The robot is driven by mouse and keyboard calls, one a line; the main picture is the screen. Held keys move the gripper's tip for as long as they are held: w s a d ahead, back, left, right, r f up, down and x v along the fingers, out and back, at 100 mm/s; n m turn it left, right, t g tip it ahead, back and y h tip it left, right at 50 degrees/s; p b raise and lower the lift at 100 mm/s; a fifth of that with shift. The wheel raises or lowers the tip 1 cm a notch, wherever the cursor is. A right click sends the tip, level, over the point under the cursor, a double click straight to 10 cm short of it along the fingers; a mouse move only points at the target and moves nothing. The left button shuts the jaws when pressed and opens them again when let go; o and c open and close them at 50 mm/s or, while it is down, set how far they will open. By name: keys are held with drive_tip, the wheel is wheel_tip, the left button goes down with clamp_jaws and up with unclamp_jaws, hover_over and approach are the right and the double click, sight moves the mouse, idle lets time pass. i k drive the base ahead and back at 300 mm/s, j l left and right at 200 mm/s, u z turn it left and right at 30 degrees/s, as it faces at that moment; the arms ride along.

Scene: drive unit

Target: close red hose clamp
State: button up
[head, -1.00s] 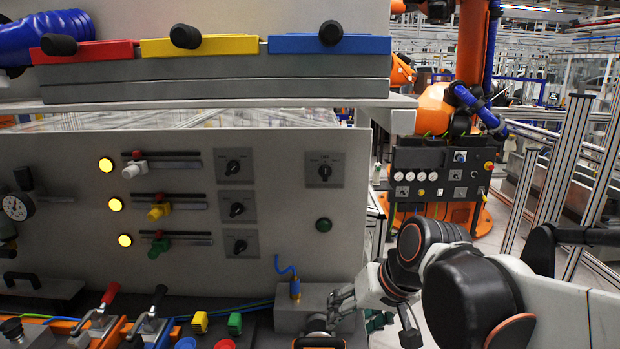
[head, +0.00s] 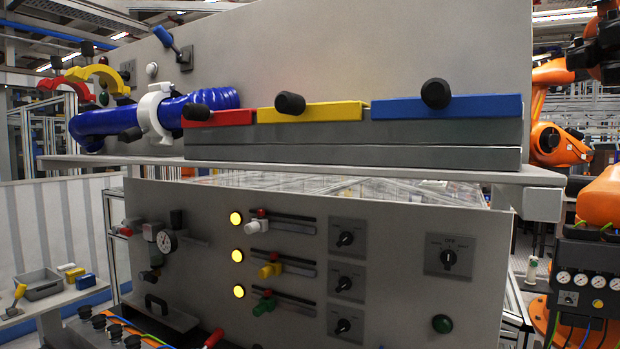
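The red hose clamp (head: 50,81) is at the upper left of the head view. Its curved arm stands raised and open, with a black knob near it. A yellow clamp (head: 98,72) beside it is also raised. A white clamp (head: 157,113) is around the blue hose (head: 98,124). The red clamp's lower part is partly hidden behind the yellow clamp and the hose. My gripper is out of view.
Red (head: 217,118), yellow (head: 318,112) and blue (head: 446,108) bars with black knobs lie on grey blocks on the shelf (head: 350,174). A control panel (head: 400,240) stands below. A blue-handled lever (head: 170,39) is above the hose.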

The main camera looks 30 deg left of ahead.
sight(83, 90)
drive_tip(key=u, duration=2.3)
drive_tip(key=i+j+z, duration=0.2)
drive_tip(key=i, duration=0.3)
drive_tip(key=j, duration=0.1)
